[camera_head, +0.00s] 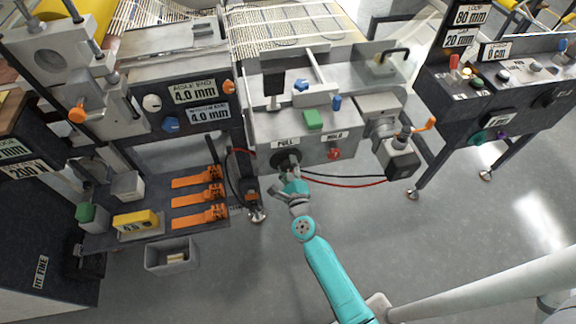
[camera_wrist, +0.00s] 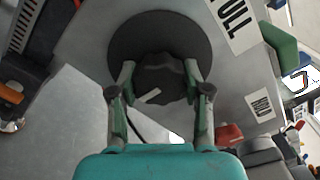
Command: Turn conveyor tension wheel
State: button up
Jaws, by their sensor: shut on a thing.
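A dark knurled wheel (camera_wrist: 163,74) with a short white mark fills the middle of the wrist view, in front of a round black disc (camera_wrist: 122,42). The wheel also shows on the front of the grey station, below the PULL label, in the head view (camera_head: 284,159). My gripper (camera_head: 286,176) reaches it from the front and below. In the wrist view, the fingers of my gripper (camera_wrist: 160,78) lie on the left and right sides of the wheel, shut on it. The fingers hide part of its sides.
A HOLD label (camera_head: 335,136) and a red knob (camera_head: 334,153) sit right of the wheel, and a green button (camera_head: 313,119) sits above. Red and black cables (camera_head: 345,181) hang close to my gripper. Orange clamps (camera_head: 202,200) lie on a shelf at left. The floor in front is clear.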

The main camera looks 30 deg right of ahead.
jog(key=m, duration=0.3)
jog(key=shift+m, duration=0.4)
jog(key=shift+f+m, duration=0.1)
jog(key=shift+m, duration=1.7)
jog(key=o, duration=1.2)
jog(key=v, duration=1.2)
